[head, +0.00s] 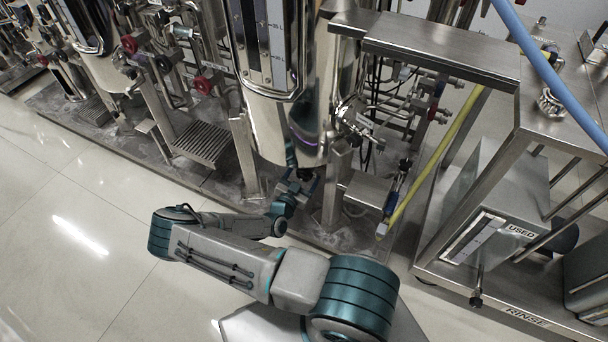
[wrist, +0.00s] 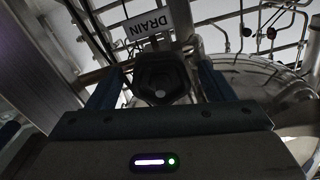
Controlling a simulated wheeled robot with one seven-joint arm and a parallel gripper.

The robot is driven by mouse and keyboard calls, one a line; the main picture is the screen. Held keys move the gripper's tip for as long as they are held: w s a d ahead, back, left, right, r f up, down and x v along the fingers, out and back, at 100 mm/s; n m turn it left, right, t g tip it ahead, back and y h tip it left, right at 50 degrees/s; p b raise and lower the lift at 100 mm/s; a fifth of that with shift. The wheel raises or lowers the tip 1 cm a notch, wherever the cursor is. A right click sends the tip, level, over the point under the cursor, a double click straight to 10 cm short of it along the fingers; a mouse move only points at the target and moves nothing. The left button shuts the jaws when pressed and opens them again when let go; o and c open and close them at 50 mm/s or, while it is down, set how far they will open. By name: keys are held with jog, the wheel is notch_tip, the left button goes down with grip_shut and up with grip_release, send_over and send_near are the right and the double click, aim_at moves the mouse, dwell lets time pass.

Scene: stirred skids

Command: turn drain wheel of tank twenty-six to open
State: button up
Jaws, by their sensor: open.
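A dark, many-sided drain wheel (wrist: 161,78) is in the middle of the wrist view, with a lighter spot at its centre. A DRAIN tag (wrist: 158,22) shows upside down just beyond it. My gripper (wrist: 158,84) is open, with one finger on each side of the wheel. A dark gap shows beside the wheel; I cannot tell whether either finger touches it. In the head view my gripper (head: 299,187) is low under the shiny steel tank (head: 275,120), at the small dark wheel (head: 306,173). No tank number is readable.
A steel stand (head: 430,50) and a yellow pole (head: 440,150) are to the right. A bench with a USED box (head: 490,240) and a RINSE label stands further right. Another tank (head: 105,70) with red knobs nearby is at left. Tiled floor (head: 80,200) is clear at left.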

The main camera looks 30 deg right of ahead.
jog(key=p+v, duration=0.2)
jog(key=v, duration=1.1)
jog(key=shift+p, duration=0.35)
jog(key=shift+s, duration=0.1)
